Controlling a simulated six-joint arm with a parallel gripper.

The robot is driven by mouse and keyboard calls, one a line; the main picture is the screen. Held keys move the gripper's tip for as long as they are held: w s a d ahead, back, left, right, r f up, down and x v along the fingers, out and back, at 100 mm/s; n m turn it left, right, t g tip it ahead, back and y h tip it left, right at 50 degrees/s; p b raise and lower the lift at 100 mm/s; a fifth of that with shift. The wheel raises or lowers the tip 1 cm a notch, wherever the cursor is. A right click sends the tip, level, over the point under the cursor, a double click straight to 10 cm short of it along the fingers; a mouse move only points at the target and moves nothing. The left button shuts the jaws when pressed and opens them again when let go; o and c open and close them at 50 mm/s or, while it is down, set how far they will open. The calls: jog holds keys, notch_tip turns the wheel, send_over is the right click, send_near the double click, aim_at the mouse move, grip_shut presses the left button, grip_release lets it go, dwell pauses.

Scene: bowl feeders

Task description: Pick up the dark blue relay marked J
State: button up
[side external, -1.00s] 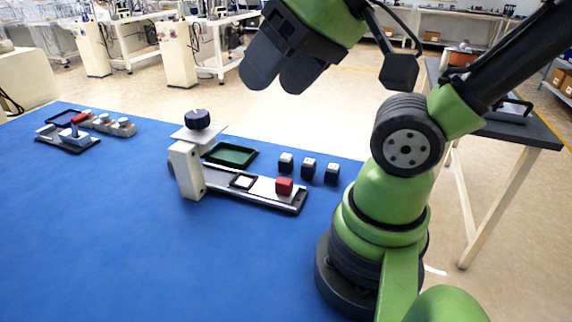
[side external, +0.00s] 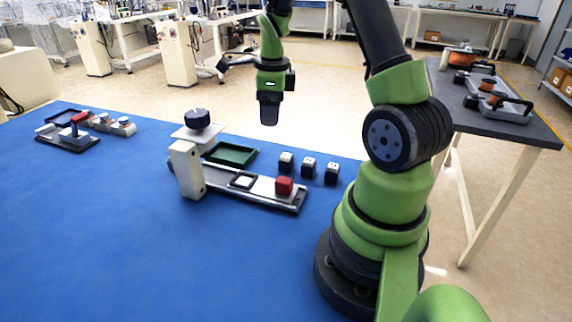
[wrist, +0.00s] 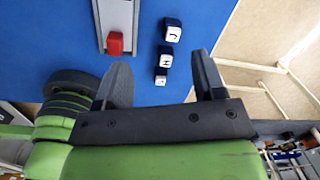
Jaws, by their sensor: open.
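The dark blue relay marked J (wrist: 173,30) has a white top with the letter and is the farthest of three in a row in the wrist view. In the side view it appears to be the leftmost relay (side external: 286,163), upright on the blue table. My gripper (side external: 269,115) hangs above and beyond the row in the side view, pointing down. In the wrist view my gripper (wrist: 164,72) is open and empty. Its fingers are apart, with relay H (wrist: 165,57) and a third relay (wrist: 160,80) showing between them. The third mark is too small to read.
A rail fixture (side external: 220,190) with a red block (side external: 284,186) lies beside the relays. A post with a dark knob (side external: 197,119) stands at its left end, and a green tray (side external: 231,154) lies behind it. The table's front is clear.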

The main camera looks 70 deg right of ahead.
aim_at(286, 155)
jog(key=d+f+m, duration=0.1)
jog(key=s+d+f+m, duration=0.1)
jog(key=f, duration=0.1)
jog(key=d+f+m+g, duration=0.1)
jog(key=f+m, duration=0.1)
jog(key=shift+s+d+f, duration=0.1)
jog(key=shift+s+f, duration=0.05)
jog(key=shift+s, duration=0.1)
notch_tip(286, 155, down, 4)
jog(key=shift+s+r, duration=0.1)
jog(key=shift+r, duration=0.1)
jog(key=shift+s+d+f, duration=0.1)
jog(key=shift+s+f, duration=0.05)
jog(key=shift+f, duration=1.4)
jog(key=shift+s+d+f, duration=0.1)
jog(key=shift+f, duration=1.4)
jog(key=c, duration=1)
jog(key=shift+r, duration=0.1)
